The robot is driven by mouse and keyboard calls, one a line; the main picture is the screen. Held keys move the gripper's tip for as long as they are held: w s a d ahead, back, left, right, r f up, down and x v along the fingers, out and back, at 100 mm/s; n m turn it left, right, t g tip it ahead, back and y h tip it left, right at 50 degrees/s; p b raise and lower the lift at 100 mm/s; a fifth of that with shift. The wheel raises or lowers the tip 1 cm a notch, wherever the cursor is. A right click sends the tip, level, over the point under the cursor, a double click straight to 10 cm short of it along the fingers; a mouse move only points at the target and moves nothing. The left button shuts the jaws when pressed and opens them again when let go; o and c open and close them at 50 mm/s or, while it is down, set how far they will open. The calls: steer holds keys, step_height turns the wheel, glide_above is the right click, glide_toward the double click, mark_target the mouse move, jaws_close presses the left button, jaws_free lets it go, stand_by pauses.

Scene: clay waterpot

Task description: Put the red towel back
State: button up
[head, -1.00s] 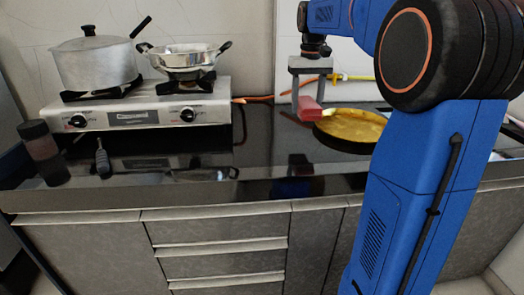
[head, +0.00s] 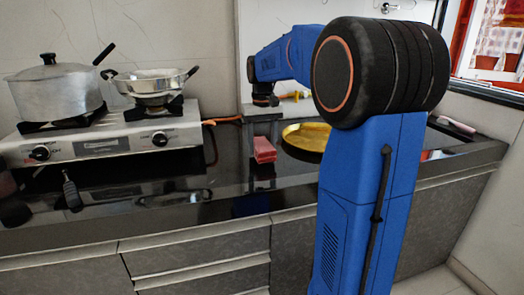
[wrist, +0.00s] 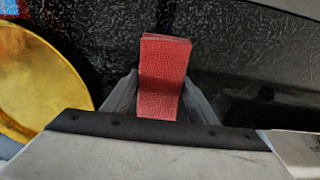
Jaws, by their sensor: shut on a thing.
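The red towel (head: 264,150) is a small folded red block above the dark countertop, left of a yellow round pan. My gripper (head: 262,138) points down over the counter and is shut on the towel. In the wrist view the towel (wrist: 164,80) stands between the two grey fingers of my gripper (wrist: 162,98), its far end sticking out past them. I cannot tell whether the towel touches the counter.
The yellow pan (head: 307,137) lies just right of the towel; it also shows in the wrist view (wrist: 38,85). A gas stove (head: 100,140) with a lidded pot (head: 55,90) and a metal pan (head: 150,82) stands at left. Counter between stove and towel is mostly clear.

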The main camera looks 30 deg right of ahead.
mark_target(262, 144)
steer(key=shift+f, duration=0.95)
steer(key=shift+f, duration=0.1)
steer(key=o, duration=1)
step_height(262, 144, up, 12)
steer(key=shift+r, duration=0.15)
steer(key=s+a+f+n+t, duration=0.1)
steer(key=s+a+f, duration=0.4)
steer(key=s, duration=0.5)
steer(key=s+a+f+n+t, duration=0.1)
steer(key=s+a+f+t, duration=0.1)
steer(key=s+a+f, duration=0.3)
steer(key=s+a+f+n+t, duration=0.1)
steer(key=s+a+f, duration=0.4)
steer(key=s+f, duration=0.5)
steer(key=s, duration=0.5)
steer(key=shift+s+a+t, duration=0.15)
steer(key=shift+a+t, duration=0.25)
